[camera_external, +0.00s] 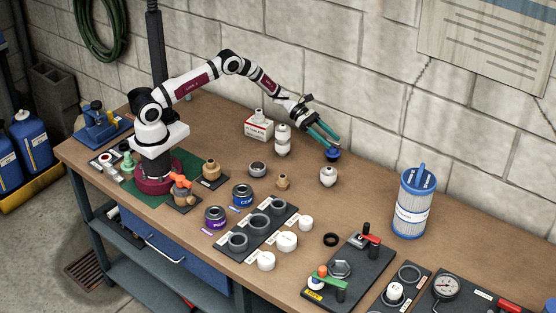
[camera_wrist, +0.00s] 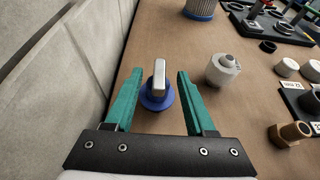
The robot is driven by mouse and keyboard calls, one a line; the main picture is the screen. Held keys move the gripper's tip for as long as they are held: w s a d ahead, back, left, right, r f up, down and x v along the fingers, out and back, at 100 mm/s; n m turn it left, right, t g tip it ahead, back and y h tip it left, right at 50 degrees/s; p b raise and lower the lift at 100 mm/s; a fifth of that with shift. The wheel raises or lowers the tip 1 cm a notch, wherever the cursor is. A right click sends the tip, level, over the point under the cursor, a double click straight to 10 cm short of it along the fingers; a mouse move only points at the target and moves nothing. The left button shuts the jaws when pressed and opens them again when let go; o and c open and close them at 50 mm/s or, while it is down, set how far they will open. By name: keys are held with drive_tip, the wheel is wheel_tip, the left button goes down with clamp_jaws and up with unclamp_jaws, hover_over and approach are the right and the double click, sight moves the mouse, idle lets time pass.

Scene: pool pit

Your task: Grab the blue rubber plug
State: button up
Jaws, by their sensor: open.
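The blue rubber plug (camera_external: 333,155) stands on the wooden bench near the back wall. In the wrist view the plug (camera_wrist: 157,97) has a round blue base and an upright pale grey tab. My gripper (camera_external: 328,137) has teal fingers and is open just above the plug, hiding part of it in the external view. In the wrist view the fingers of my gripper (camera_wrist: 156,80) lie on either side of the plug, with gaps to both. I cannot tell whether the fingertips reach down to the height of its tab.
A white fitting (camera_wrist: 222,69) stands close to the right finger. The block wall (camera_wrist: 60,75) is close on the left in the wrist view. A blue-and-white filter cartridge (camera_external: 411,203) stands further right. A white bottle (camera_external: 282,140) stands left of the plug.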

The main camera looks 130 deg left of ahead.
drive_tip(key=x, duration=0.5)
drive_tip(key=shift+w, duration=0.25)
clamp_jaws()
